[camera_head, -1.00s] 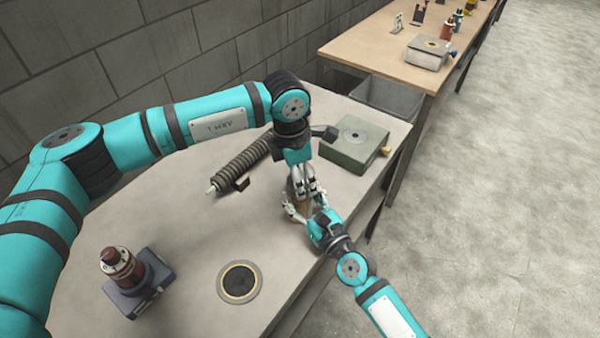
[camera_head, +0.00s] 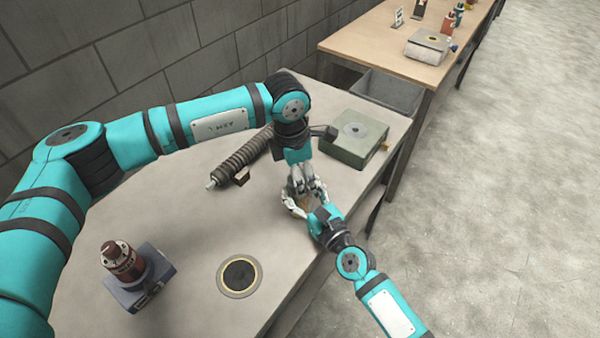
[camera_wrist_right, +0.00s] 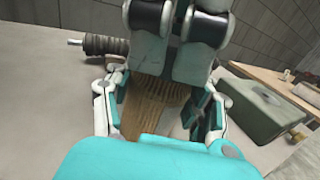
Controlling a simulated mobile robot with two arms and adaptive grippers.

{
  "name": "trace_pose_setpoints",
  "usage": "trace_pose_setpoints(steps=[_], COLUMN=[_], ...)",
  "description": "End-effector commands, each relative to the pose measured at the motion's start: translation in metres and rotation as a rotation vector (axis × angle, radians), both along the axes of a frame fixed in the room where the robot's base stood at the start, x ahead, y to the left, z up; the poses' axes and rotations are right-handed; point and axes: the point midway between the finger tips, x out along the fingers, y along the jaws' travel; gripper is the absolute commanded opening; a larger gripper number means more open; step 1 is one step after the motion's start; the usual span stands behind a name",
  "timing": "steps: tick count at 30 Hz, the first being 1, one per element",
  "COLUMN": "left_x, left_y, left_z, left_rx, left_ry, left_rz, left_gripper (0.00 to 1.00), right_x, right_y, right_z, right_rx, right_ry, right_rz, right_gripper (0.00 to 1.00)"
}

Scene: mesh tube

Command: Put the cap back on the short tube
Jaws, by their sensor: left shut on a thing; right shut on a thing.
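A tan, ribbed piece (camera_wrist_right: 150,105), which looks like the short tube, stands upright between the fingers of my right gripper (camera_wrist_right: 157,115) in the right wrist view. In the head view only a sliver of it shows below the left fingers. My right gripper is shut on it from the front right. My left gripper (camera_head: 306,186) points down from directly above, at the tube's top, and is shut. What it holds is hidden by its own fingers. I cannot make out the cap in either view, nor whether anything touches the tube's top rim.
A dark ribbed cylinder (camera_head: 240,158) lies behind the grippers. A green box (camera_head: 353,150) stands at the back right. A red-brown cylinder on a blue-grey base (camera_head: 138,290) and a round black disc (camera_head: 239,277) are at the front left. The table's right edge is close.

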Motion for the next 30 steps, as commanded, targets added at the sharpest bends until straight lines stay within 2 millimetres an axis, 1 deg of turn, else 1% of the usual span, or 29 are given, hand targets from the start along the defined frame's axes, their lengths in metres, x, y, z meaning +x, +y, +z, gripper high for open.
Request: trace_pose_setpoints(steps=[2, 3, 4, 6, 7, 8, 15, 30], left_x=[0.000, -0.001, -0.001, -0.001, -0.001, -0.001, -0.001, 0.000], left_y=[0.000, 0.000, 0.000, 0.001, 0.001, 0.001, 0.001, 0.000], left_z=[-0.004, -0.005, -0.005, -0.007, -0.008, -0.009, -0.014, -0.014], left_rx=[0.002, 0.002, 0.002, 0.003, 0.003, 0.003, 0.005, 0.024], left_ry=[0.002, 0.002, 0.002, 0.002, 0.002, 0.002, 0.004, 0.014], left_rz=[0.001, 0.001, 0.001, 0.001, 0.001, 0.001, 0.002, 0.004], left_gripper=[0.43, 0.41, 0.41, 0.34, 0.34, 0.31, 0.30, 0.30], right_x=[0.000, 0.000, 0.000, 0.000, 0.000, -0.001, -0.001, -0.001], right_y=[0.000, 0.000, 0.000, 0.001, 0.001, 0.001, 0.001, 0.002], right_z=[0.000, 0.000, 0.000, 0.000, 0.000, 0.000, 0.000, 0.001], right_rx=[-0.002, -0.002, -0.002, -0.002, -0.002, -0.002, -0.002, -0.001], right_ry=[-0.001, -0.001, -0.001, -0.001, -0.001, -0.001, -0.002, -0.004], right_rz=[0.001, 0.001, 0.001, 0.002, 0.002, 0.002, 0.003, 0.004], right_gripper=[0.00, 0.00, 0.00, 0.00, 0.00, 0.00, 0.00, 0.00])
